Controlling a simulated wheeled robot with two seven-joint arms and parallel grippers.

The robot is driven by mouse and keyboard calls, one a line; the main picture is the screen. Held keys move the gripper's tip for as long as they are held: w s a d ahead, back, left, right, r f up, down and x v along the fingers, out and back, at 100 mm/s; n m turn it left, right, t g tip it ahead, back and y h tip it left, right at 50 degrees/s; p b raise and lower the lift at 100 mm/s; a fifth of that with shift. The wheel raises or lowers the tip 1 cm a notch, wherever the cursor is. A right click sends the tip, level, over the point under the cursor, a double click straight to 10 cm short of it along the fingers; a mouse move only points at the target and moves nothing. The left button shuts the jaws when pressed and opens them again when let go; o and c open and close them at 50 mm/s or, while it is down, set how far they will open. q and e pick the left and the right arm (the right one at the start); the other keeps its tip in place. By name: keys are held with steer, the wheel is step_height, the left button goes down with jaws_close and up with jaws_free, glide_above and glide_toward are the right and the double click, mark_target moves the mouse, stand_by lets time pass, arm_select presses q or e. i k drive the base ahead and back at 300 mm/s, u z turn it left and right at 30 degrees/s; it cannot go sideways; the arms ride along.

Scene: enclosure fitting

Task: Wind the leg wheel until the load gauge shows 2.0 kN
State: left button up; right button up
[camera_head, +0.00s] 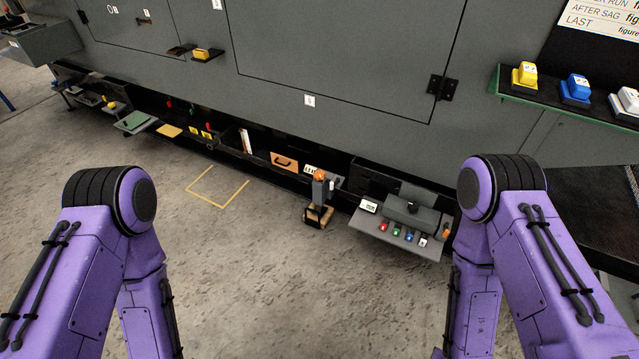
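A short grey upright unit with an orange top (320,186) stands on the floor in front of the enclosure, with a brown wooden block (318,216) at its foot. It may be the leg with its wheel; I cannot make out a wheel clearly. A small white display (369,206) sits on a grey shelf at the right; it may be the load gauge, and its reading is too small to tell. My two purple arms show at the left and right, but both grippers are out of view.
The grey shelf (386,236) carries several coloured buttons and a dark block. A yellow floor outline (203,199) lies left of the upright unit. A green-edged ledge (520,97) holds yellow, blue and white blocks. The concrete floor (270,290) between my arms is clear.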

mark_target(318, 174)
steer(key=u, duration=0.5)
steer(key=i, duration=1.25)
steer(key=u, duration=0.15)
